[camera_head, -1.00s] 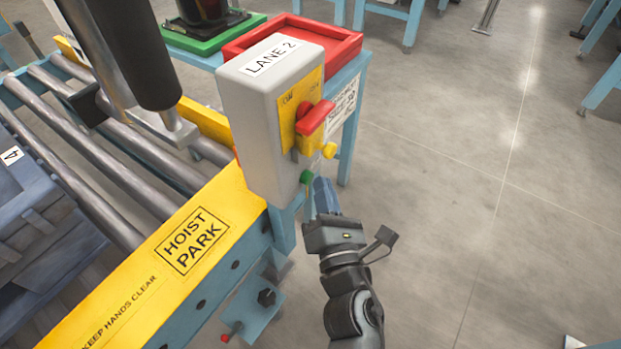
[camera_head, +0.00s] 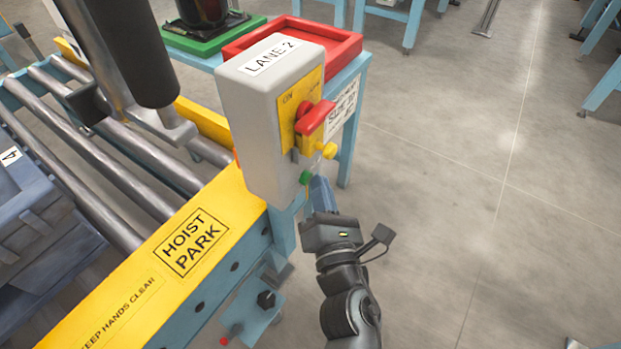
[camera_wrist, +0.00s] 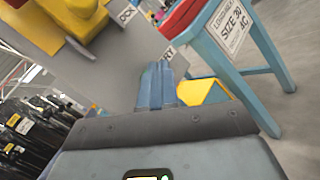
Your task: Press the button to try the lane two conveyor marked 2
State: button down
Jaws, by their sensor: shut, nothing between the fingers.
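The grey control box labelled LANE 2 (camera_head: 255,110) stands at the end of the roller conveyor. Its face carries a red rotary handle (camera_head: 316,118) on a yellow plate, a yellow knob (camera_head: 328,150) and a green button (camera_head: 305,177) low down. My gripper (camera_head: 318,183) is shut and empty, its blue fingertips right beside the green button; I cannot tell whether they touch it. In the wrist view the shut fingers (camera_wrist: 157,80) point at the grey box (camera_wrist: 105,70), with yellow parts (camera_wrist: 75,20) at upper left.
The yellow HOIST PARK rail (camera_head: 190,245) and rollers (camera_head: 120,200) lie left. A black-and-grey hoist handle (camera_head: 140,60) hangs above the rollers. A blue table with a red tray (camera_head: 345,48) and green tray (camera_head: 205,42) stands behind. The floor right is open.

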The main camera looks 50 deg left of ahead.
jog(key=shift+s+a, duration=0.1)
jog(key=shift+a, duration=0.1)
dwell(0.3)
jog(key=shift+d, duration=0.1)
jog(key=shift+w+d+p, duration=0.2)
jog(key=shift+d+p, duration=0.35)
jog(key=shift+d, duration=0.3)
jog(key=shift+w+d+p, duration=0.2)
jog(key=shift+d+p, duration=0.25)
jog(key=shift+d, duration=0.35)
jog(key=shift+w+d+p, duration=0.2)
jog(key=shift+d+p, duration=0.3)
jog(key=shift+d, duration=0.35)
jog(key=shift+w+d+p, duration=0.2)
jog(key=shift+d+p, duration=0.25)
jog(key=shift+d, duration=0.35)
